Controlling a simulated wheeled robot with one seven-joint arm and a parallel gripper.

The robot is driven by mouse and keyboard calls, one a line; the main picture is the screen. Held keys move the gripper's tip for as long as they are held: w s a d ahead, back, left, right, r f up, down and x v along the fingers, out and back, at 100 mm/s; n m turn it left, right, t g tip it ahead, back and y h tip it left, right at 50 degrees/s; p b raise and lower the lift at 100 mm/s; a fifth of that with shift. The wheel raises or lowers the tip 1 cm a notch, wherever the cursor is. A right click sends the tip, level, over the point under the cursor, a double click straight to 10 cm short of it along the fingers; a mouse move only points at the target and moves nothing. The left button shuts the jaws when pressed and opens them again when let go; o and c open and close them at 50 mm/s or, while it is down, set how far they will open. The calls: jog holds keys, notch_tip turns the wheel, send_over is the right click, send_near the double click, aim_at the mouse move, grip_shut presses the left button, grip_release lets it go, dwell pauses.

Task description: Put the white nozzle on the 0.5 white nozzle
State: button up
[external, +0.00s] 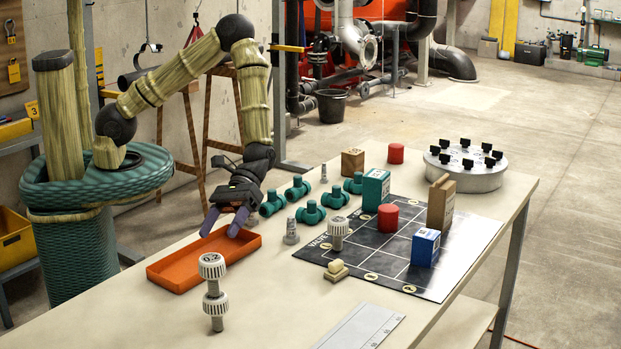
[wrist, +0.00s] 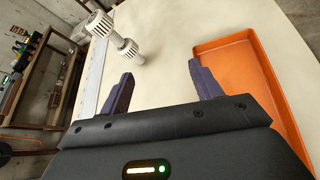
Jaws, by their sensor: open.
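Near the table's front left, two white nozzles with ribbed round heads and grey stems stand as an upright stack: an upper white nozzle (external: 212,266) above a lower white nozzle (external: 215,303). The stack also shows at the top left of the wrist view, with one head (wrist: 100,24) beyond the other (wrist: 129,50). A third white nozzle (external: 338,231) stands on the dark mat. I cannot read which is marked 0.5. My gripper (external: 224,222) is open and empty over the far side of the orange tray (external: 170,272); its purple fingers (wrist: 160,87) are clear of the stack.
The dark gridded mat (external: 455,262) carries red, blue, teal and brown blocks. Several teal pipe fittings (external: 310,213) and a grey fitting (external: 291,232) stand behind. A ruler plate (external: 362,328) lies at the front. A round grey holder (external: 465,174) stands far right. Table is bare around the stack.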

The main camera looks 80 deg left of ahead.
jog(key=w+a+r+m+t+y, duration=0.1)
jog(key=a+r+m+t+y, duration=0.1)
jog(key=a, duration=0.9)
jog(key=w+a+r+m+t+y, duration=0.1)
jog(key=a+r+m+t+y, duration=0.2)
jog(key=a, duration=0.9)
jog(key=w+a+r+m+t+y, duration=0.1)
jog(key=a+r+m+t+y, duration=0.1)
jog(key=a, duration=1)
jog(key=r+t+y, duration=0.1)
jog(key=t+y, duration=0.1)
jog(key=y, duration=0.1)
jog(key=shift+r+m+t+y, duration=0.3)
jog(key=shift+m+y, duration=0.1)
jog(key=shift+o, duration=0.3)
